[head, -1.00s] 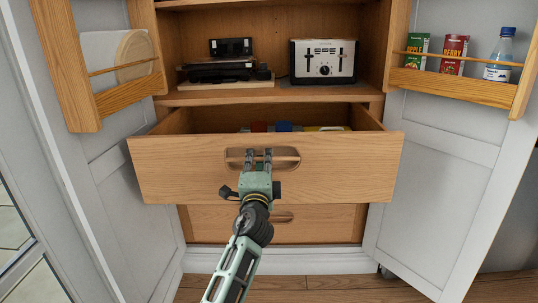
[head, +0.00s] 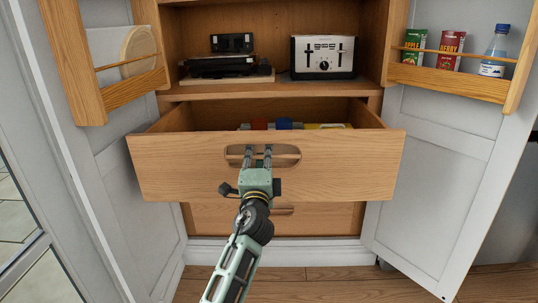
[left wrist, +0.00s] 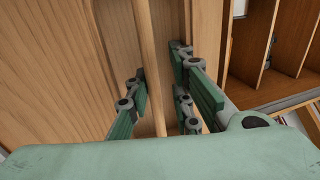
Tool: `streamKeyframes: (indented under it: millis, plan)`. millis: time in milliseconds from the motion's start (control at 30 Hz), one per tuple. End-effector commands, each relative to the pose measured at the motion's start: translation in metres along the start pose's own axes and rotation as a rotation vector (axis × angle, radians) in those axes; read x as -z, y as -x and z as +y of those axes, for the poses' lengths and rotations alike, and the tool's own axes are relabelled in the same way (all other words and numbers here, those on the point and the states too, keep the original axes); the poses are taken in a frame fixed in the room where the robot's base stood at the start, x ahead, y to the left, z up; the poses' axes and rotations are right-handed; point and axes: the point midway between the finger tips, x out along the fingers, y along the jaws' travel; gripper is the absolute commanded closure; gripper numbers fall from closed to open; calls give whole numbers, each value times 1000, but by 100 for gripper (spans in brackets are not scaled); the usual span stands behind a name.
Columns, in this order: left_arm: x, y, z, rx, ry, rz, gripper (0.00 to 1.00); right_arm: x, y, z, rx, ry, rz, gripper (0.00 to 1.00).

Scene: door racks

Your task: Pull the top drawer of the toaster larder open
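The toaster larder is a tall wooden cupboard with a black-and-silver toaster (head: 323,57) on its shelf. Its top drawer (head: 345,175) stands pulled out toward me, with several items visible inside. A recessed handle with a horizontal bar (head: 287,155) is in the drawer front. My left gripper (head: 258,152) is at this handle. In the left wrist view its fingers (left wrist: 160,88) straddle the handle bar (left wrist: 147,35), one on the left and two on the right. They stand apart, with a gap showing on the right of the bar. My right gripper is not in view.
A closed lower drawer (head: 325,220) is below. Both larder doors stand open: the left door (head: 135,190) and right door (head: 430,185) flank the drawer, each with a wooden rack. Cartons and a bottle (head: 494,50) stand in the right rack. Wooden floor (head: 330,285) lies in front.

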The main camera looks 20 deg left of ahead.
Motion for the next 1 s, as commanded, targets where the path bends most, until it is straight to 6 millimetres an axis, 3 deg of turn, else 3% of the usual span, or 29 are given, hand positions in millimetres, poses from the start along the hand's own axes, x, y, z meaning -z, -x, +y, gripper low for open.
streamKeyframes:
  millis: [533,667,1000]
  plan:
    - [0,7,3,-5,0,1,82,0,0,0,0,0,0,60]
    - [1,25,3,-5,2,3,82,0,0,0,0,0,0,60]
    - [0,96,0,-3,1,0,82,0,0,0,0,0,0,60]
